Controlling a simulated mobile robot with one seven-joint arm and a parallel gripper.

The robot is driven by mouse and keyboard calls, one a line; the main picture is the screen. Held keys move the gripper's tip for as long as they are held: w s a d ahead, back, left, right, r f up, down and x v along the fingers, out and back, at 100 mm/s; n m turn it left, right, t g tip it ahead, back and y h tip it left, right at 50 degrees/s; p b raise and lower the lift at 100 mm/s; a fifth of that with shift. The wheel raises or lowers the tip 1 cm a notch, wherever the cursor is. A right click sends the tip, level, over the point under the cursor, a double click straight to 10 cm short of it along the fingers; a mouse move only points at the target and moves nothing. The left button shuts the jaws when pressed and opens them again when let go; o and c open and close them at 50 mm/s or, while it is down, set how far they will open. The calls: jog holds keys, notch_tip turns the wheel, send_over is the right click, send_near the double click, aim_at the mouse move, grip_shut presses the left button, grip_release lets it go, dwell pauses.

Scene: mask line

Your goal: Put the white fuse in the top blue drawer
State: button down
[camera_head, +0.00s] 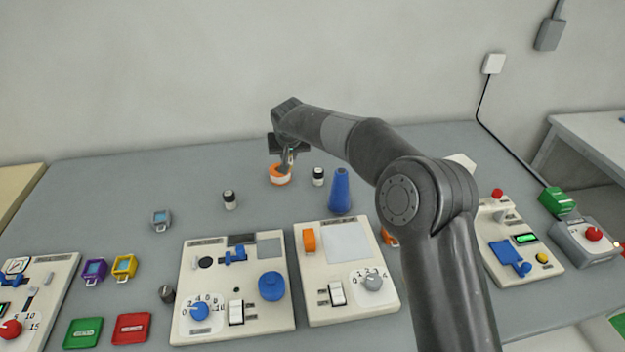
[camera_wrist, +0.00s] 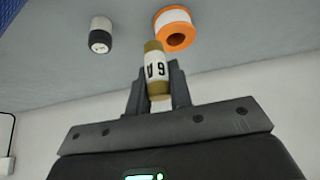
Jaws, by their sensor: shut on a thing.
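My gripper (camera_head: 288,160) is up over the back part of the bench in the head view. In the wrist view my gripper (camera_wrist: 157,90) is shut on the white fuse (camera_wrist: 157,70), which has a white body marked like "6A" and brass-coloured ends. The fuse sticks out beyond the fingertips. In the head view only a small part of the fuse (camera_head: 291,153) shows between the fingers. I cannot make out a blue drawer in either view.
An orange and white tape roll (camera_head: 280,176) lies below my gripper, with small black-and-white cylinders (camera_head: 230,200) (camera_head: 318,176) and a blue cone (camera_head: 340,192) nearby. Control panels (camera_head: 262,310) (camera_head: 325,312) line the front. Free bench (camera_head: 110,195) lies at the back left.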

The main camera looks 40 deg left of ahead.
jog(key=shift+w+d+r, duration=0.1)
jog(key=shift+d+r, duration=0.05)
notch_tip(320, 180, up, 5)
jog(key=shift+f, duration=0.15)
jog(key=w+d+f+m+t+h, duration=0.15)
jog(key=w+d+m, duration=0.35)
jog(key=d, duration=0.7)
jog(key=w+d+f+m+h, duration=0.1)
jog(key=w+d+m+h, duration=0.15)
jog(key=w+d, duration=0.65)
jog(key=w+d+m+g+h, duration=0.1)
jog(key=d+m+h, duration=0.6)
jog(key=d, duration=2.6)
jog(key=s+d+r+m+g, duration=0.1)
jog(key=s+d+m, duration=0.25)
jog(key=d, duration=0.45)
jog(key=s+d+r+m+g, duration=0.1)
jog(key=s+d+m+g, duration=0.2)
jog(key=d, duration=0.6)
jog(key=s+d+r+m, duration=0.1)
jog(key=s+d+m, duration=0.2)
jog(key=d+m, duration=0.35)
jog(key=s+d+m+g+y, duration=0.2)
jog(key=s+d+m+g, duration=0.35)
jog(key=s+d, duration=1.1)
jog(key=shift+m+t, duration=0.6)
jog(key=shift+m, duration=0.2)
jog(key=f, duration=3.8)
jog(key=shift+d+f, duration=0.1)
jog(key=shift+d, duration=0.15)
